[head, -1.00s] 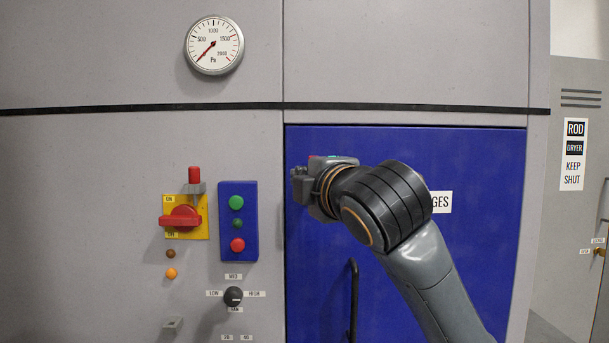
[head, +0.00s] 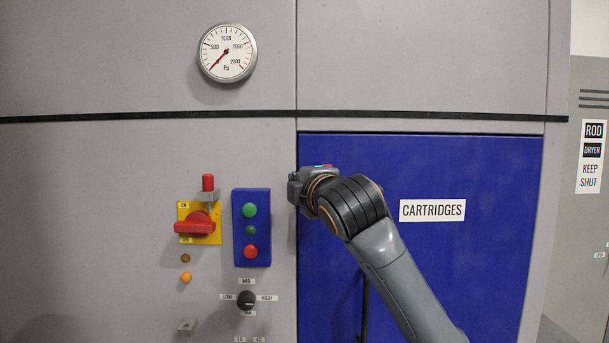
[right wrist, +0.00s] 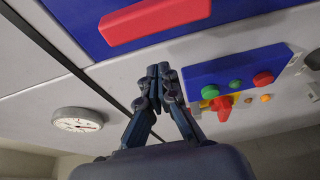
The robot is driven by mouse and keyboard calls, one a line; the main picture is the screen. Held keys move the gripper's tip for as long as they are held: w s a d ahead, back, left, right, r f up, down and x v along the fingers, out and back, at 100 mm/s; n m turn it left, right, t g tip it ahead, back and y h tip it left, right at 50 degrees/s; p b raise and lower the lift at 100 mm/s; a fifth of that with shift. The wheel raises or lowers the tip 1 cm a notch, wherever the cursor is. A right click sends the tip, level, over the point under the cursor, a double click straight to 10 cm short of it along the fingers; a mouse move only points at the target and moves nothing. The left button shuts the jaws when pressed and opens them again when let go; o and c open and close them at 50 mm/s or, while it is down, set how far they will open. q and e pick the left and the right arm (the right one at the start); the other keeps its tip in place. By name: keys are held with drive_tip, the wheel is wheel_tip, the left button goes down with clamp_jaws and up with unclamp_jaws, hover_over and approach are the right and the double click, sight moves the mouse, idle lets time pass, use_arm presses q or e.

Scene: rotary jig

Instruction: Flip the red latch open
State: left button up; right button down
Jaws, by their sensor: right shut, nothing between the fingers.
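The red latch (right wrist: 155,20) is a long red bar on the blue door, at the top of the right wrist view. In the head view only a small red piece of it (head: 327,165) shows above my right gripper; the rest is hidden behind the gripper and wrist. My right gripper (head: 294,188) is in front of the door's left edge, fingers pointing left. In the right wrist view its fingertips (right wrist: 161,71) are together and empty, with a visible gap to the red bar. My left gripper is out of view.
The blue CARTRIDGES door (head: 450,260) has a dark vertical handle partly behind my arm. Left of it are a blue button box (head: 251,258), a red rotary switch (head: 195,227), a red-capped lever (head: 208,183) and a fan knob (head: 246,299). A gauge (head: 227,53) hangs above.

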drive_tip(key=d, duration=0.3)
drive_tip(key=shift+s+d, duration=0.15)
drive_tip(key=shift+d, duration=0.25)
